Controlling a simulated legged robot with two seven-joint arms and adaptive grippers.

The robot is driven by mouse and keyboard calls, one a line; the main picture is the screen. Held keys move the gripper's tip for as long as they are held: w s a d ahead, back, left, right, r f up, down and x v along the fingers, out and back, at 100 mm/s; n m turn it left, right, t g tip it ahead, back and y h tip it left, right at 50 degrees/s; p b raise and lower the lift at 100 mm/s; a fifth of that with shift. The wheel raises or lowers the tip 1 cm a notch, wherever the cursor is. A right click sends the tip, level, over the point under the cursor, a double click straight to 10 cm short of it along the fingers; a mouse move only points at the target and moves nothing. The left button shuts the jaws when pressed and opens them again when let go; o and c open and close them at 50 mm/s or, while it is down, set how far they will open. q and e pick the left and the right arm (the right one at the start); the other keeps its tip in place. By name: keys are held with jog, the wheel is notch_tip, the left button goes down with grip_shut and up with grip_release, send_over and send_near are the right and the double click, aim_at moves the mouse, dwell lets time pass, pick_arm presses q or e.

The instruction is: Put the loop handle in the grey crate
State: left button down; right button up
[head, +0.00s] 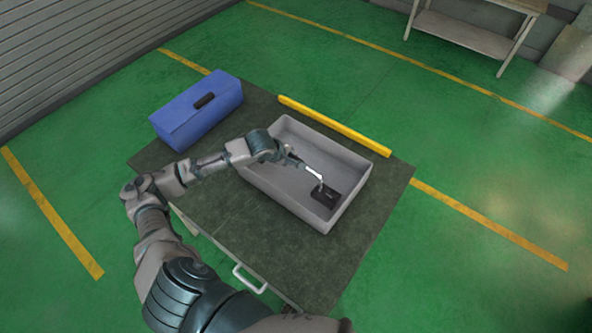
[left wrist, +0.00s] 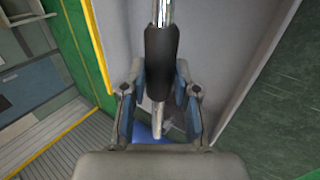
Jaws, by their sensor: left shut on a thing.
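The grey crate (head: 330,150) stands open on the dark table top. My left arm reaches in over it from the left, and my left gripper (head: 290,157) is above the crate's interior. It is shut on the loop handle (head: 314,173), a bright metal rod that slants down toward the crate floor. In the left wrist view the handle's black sleeve (left wrist: 160,62) lies between the two fingers (left wrist: 160,100). A dark flat piece (head: 327,196) shows at the rod's lower end; I cannot tell whether it is joined to the rod. My right gripper is not in view.
A blue box (head: 190,108) with a dark handle stands at the table's back left. A yellow bar (head: 335,126) lies behind the crate. The dark table top (head: 290,250) is clear in front of the crate. A bench (head: 465,35) stands far back.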

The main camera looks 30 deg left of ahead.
pick_arm(q)
notch_tip(320, 180, down, 6)
dwell(0.4)
jog(key=shift+a, duration=0.1)
jog(key=c, duration=0.9)
grip_release()
jog(key=shift+f, duration=0.1)
jog(key=shift+v, duration=6.05)
